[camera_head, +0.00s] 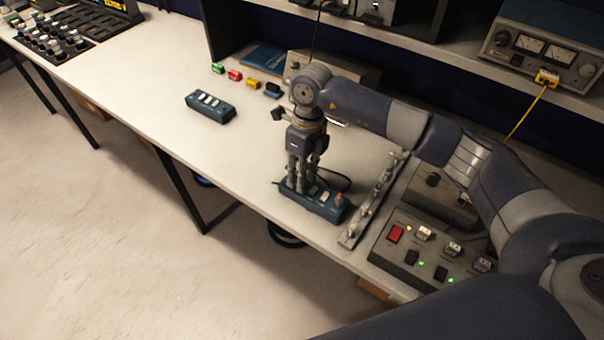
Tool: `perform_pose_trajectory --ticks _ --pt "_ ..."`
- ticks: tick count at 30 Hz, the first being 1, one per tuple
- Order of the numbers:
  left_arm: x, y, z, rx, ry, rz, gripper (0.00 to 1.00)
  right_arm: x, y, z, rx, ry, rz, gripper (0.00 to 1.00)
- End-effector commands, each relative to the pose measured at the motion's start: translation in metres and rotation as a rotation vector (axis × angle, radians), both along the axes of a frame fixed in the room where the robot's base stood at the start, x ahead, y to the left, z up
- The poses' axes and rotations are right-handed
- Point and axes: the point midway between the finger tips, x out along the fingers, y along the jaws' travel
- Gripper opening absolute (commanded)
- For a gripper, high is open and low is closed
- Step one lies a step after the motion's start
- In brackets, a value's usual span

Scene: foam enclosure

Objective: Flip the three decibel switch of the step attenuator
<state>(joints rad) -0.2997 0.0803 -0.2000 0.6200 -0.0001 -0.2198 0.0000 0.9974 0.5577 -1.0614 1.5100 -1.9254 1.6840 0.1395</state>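My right gripper (302,184) points straight down over a teal switch box (325,208) near the table's front edge. Its fingertips are at the left part of the box's top, and I cannot tell whether they touch it. The fingers hide some of the switches. Pale switches and an orange part show to the right of them. Whether the fingers are open or shut is unclear. A similar teal box (210,106) with pale switches lies farther left. No decibel markings are readable, so I cannot tell which device is the step attenuator. My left gripper is out of view.
A strip with several metal knobs (372,198) lies just right of the near box. Beyond it is a grey panel (425,250) with lit buttons. Small coloured blocks (235,75) lie toward the back. A shelf carries a meter unit (543,45). The table's left-middle (150,75) is clear.

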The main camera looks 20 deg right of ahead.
Motion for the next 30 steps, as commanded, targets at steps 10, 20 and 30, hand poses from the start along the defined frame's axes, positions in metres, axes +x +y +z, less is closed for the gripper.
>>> perform_pose_trajectory --ticks 10,20,30 --pt "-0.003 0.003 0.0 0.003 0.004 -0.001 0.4 0.0 0.0 0.001 -0.001 -0.001 0.0 0.4" --pt "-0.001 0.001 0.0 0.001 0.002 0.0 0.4 0.006 -0.005 0.048 0.001 -0.007 -0.001 0.4" --pt "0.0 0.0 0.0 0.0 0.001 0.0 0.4 0.01 -0.011 0.108 0.0 -0.003 0.0 0.4"
